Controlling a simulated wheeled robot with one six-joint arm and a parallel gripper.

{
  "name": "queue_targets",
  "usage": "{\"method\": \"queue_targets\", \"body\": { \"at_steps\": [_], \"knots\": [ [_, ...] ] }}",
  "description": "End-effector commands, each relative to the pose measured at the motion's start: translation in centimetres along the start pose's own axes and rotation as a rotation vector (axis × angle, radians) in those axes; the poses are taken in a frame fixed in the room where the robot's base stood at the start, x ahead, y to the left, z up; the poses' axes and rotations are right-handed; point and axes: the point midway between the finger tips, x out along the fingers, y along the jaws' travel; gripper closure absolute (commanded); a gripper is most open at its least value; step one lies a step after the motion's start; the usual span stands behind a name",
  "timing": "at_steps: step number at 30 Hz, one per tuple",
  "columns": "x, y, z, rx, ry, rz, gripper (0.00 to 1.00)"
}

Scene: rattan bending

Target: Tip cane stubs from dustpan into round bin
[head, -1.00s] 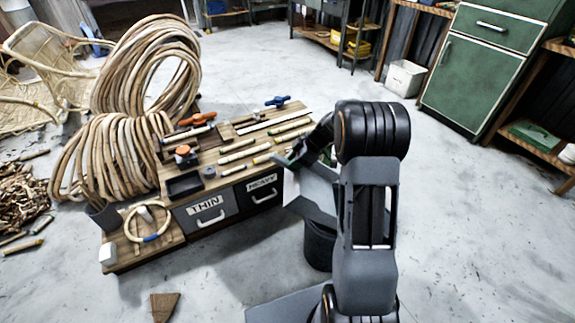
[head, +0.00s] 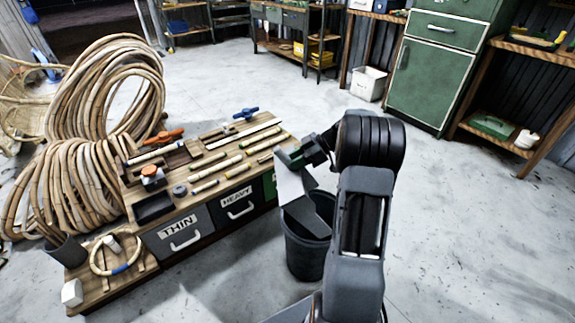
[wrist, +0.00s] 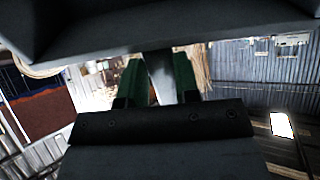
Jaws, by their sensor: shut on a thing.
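My gripper (head: 304,154) is at the right end of the workbench, shut on the grey dustpan (head: 291,190). The dustpan hangs steeply tilted from it, over the mouth of the dark round bin (head: 303,258). The bin stands upright on the floor, partly hidden by the dustpan and my arm. In the wrist view, a grey handle (wrist: 160,78) lies between the green finger pads of my gripper (wrist: 158,82). I cannot see any cane stubs in the dustpan, and the inside of the bin is mostly hidden.
The wooden workbench (head: 216,178), with canes, clamps and drawers marked THIN and HEAVY, stands left of the bin. Big cane coils (head: 105,90) lie behind it. A green cabinet (head: 432,80) stands at the back right. The floor (head: 470,230) on the right is clear.

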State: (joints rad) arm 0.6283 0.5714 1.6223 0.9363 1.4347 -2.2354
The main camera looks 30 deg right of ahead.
Motion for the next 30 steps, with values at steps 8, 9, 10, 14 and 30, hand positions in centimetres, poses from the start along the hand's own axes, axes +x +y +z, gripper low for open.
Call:
{"method": "queue_targets", "body": {
  "at_steps": [8, 9, 10, 14, 30],
  "knots": [
    [-2.5, 0.1, 1.0, 0.0, 0.088, 0.003, 1.0],
    [-2.8, 0.1, 1.0, 0.001, 0.099, 0.002, 1.0],
    [-3.0, 0.1, 1.1, 0.001, 0.106, 0.002, 1.0],
    [-3.7, 0.1, 1.3, 0.0, 0.134, 0.002, 1.0],
    [-5.6, 0.0, 0.2, -0.001, 0.169, 0.0, 1.0]
  ]
}}
